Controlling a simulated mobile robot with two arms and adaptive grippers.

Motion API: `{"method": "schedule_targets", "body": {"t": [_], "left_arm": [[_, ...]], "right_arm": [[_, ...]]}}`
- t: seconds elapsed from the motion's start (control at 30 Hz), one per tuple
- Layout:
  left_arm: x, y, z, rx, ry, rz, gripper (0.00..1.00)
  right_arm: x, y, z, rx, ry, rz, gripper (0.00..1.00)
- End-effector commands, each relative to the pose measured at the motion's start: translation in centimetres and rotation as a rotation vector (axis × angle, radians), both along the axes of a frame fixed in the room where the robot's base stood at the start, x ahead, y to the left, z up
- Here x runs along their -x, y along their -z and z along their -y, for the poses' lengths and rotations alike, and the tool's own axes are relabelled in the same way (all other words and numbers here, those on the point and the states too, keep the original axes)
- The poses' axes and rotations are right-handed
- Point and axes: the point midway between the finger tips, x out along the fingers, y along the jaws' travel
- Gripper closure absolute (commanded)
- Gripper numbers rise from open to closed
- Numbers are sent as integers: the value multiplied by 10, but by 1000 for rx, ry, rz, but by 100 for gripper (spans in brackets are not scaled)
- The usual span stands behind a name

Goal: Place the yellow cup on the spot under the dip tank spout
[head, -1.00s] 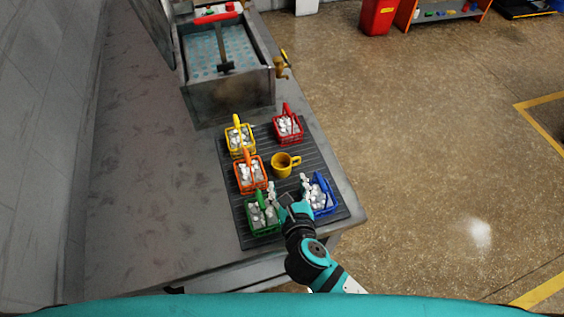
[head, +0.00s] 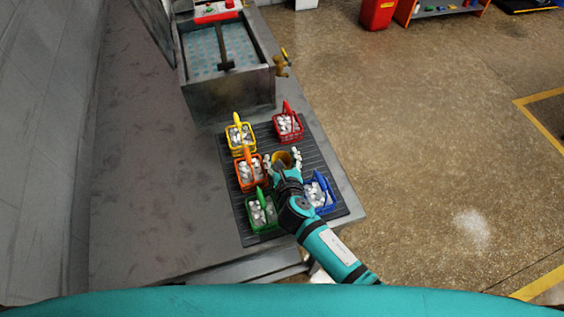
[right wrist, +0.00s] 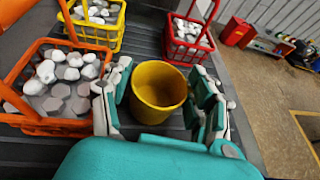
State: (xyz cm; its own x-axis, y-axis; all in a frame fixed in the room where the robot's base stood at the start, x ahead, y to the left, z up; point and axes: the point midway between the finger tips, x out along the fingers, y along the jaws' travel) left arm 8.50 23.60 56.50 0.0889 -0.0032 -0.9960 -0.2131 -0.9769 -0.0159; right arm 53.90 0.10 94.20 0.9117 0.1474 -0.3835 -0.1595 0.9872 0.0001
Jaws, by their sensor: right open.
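The yellow cup (head: 282,157) stands upright on the dark ribbed mat (head: 312,151), among the small baskets. My right gripper (head: 283,158) is open, with one finger on each side of the cup. In the right wrist view the cup (right wrist: 159,91) sits between the spread fingers (right wrist: 160,100), and its inside looks empty. Its handle cannot be made out now. The dip tank (head: 228,92) stands farther back on the bench, with a brass spout (head: 281,68) on its right side. The spot under the spout cannot be made out. My left gripper is not in view.
Baskets of pale pieces surround the cup: yellow (head: 240,133), red (head: 288,124), orange (head: 249,168), green (head: 261,212) and blue (head: 320,193). The orange one is close to my left-hand finger in the wrist view. The bench (head: 150,200) is clear to the left.

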Motion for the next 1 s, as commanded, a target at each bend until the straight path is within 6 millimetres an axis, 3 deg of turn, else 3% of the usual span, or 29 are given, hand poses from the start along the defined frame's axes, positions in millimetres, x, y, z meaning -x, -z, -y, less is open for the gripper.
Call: {"method": "schedule_targets", "body": {"t": [0.1, 0.43, 0.67, 1.0], "left_arm": [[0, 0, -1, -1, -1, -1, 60], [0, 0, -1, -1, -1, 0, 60], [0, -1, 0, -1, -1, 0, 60], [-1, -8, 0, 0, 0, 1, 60]], "right_arm": [[0, 0, 0, 0, 0, 0, 44], [0, 0, 0, 0, 0, 0, 87], [0, -5, 0, -1, -1, 2, 87], [0, -66, 0, -1, -1, 6, 87]]}}
